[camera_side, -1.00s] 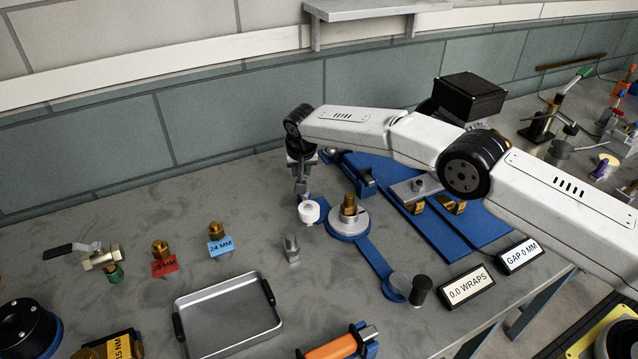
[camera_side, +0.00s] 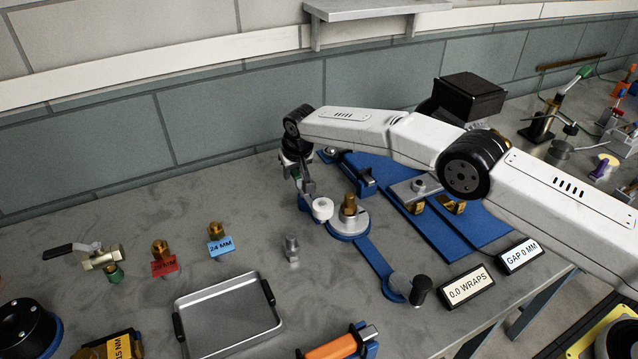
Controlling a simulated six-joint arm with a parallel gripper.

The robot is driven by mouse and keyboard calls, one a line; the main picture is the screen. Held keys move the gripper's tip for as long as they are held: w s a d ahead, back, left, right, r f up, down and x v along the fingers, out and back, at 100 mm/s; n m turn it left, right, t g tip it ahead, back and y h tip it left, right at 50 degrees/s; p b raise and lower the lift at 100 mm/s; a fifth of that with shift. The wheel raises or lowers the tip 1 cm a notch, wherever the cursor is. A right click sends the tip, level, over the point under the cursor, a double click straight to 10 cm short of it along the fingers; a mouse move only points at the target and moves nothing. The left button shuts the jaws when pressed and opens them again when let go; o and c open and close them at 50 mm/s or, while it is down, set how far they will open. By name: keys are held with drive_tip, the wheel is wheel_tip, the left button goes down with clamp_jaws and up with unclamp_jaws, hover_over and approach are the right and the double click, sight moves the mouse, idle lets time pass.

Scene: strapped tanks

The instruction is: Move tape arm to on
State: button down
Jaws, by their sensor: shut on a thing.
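The tape arm carries a white tape roll (camera_side: 322,209), just left of a brass fitting (camera_side: 349,206) that stands upright on a round grey disc on a blue base (camera_side: 345,236). I cannot tell whether the roll touches the fitting. My gripper (camera_side: 307,188) points down behind the roll and is shut on the tape arm, whose grip is mostly hidden by the fingers. A sign reading 0.0 WRAPS (camera_side: 468,287) stands at the right. A dark crank knob (camera_side: 421,290) is at the front end of the blue base.
A second sign reads GAP 0 MM (camera_side: 520,254). A grey tray (camera_side: 228,318) lies at the front. A small steel fitting (camera_side: 291,247) stands left of the blue base. Brass fittings with 24 MM (camera_side: 220,247) and red (camera_side: 164,266) labels stand at the left. Bare bench lies between.

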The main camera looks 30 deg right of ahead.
drive_tip(key=shift+a, duration=0.1)
drive_tip(key=shift+s+a+n+y, duration=0.1)
drive_tip(key=shift+a+n+y, duration=0.25)
drive_tip(key=shift+n, duration=0.5)
drive_tip(key=shift+s+a+n+y, duration=0.1)
drive_tip(key=shift+a+n+y, duration=0.25)
drive_tip(key=shift+n, duration=0.5)
drive_tip(key=shift+a, duration=0.1)
drive_tip(key=shift+c, duration=1.9)
unclamp_jaws()
drive_tip(key=shift+v, duration=4)
drive_tip(key=shift+w+a, duration=0.1)
